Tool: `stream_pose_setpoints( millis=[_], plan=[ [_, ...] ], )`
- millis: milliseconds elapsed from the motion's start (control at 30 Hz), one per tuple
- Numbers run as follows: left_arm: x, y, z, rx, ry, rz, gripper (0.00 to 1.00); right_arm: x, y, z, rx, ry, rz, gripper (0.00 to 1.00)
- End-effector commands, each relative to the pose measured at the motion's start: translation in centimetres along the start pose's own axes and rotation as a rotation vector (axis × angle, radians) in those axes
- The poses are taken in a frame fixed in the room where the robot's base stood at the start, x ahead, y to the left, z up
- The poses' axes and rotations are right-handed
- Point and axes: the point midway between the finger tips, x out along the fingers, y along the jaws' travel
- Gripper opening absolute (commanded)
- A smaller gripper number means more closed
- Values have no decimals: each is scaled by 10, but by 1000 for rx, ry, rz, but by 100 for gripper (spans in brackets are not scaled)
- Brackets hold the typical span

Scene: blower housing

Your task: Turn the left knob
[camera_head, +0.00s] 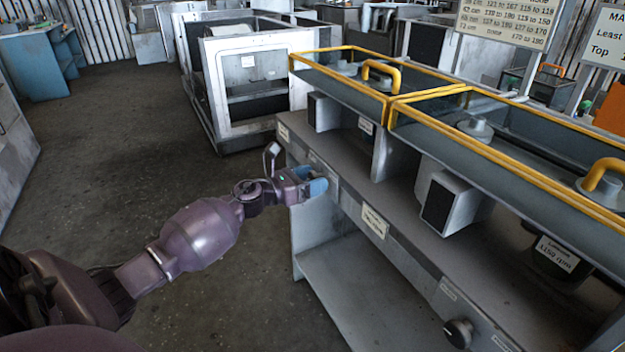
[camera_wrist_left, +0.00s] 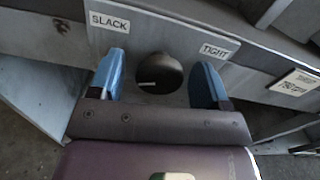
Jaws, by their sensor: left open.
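The left knob (camera_wrist_left: 158,73) shows in the left wrist view as a dark round knob on a grey panel, with a "SLACK" label (camera_wrist_left: 109,22) to its left and a "TIGHT" label (camera_wrist_left: 214,51) to its right. My left gripper (camera_wrist_left: 160,78) is open, with one blue finger on each side of the knob. Small gaps seem to show between knob and fingers; I cannot tell whether either touches. In the head view my left gripper (camera_head: 316,187) is at the left end of the bench's front panel and hides the left knob. My right gripper is not in view.
Another black knob (camera_head: 458,333) is on the front panel farther right. The grey bench (camera_head: 345,172) carries yellow-framed housings (camera_head: 470,140) above it. A lower shelf (camera_head: 345,275) lies below the panel. The floor (camera_head: 130,150) left of the bench is clear.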

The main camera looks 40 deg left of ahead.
Motion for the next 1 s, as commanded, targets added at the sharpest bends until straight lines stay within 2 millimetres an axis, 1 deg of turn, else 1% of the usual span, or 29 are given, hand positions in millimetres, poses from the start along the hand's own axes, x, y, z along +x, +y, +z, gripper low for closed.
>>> stream_pose_setpoints(
  millis=[300, 467, 600, 633, 833, 1000],
  plan=[
    [2, 0, 0, 0, 0, 0, 71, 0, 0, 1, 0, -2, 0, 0],
    [2, 0, 0, 0, 0, 0, 46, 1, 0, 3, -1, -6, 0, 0],
    [2, 0, 0, 0, 0, 0, 25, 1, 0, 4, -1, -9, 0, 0],
    [2, 0, 0, 0, 0, 0, 21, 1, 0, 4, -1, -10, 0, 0],
    [2, 0, 1, -13, 0, 0, 22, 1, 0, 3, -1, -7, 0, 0],
    [2, 0, 2, -68, -1, 1, 22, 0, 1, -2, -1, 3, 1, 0]
  ],
)
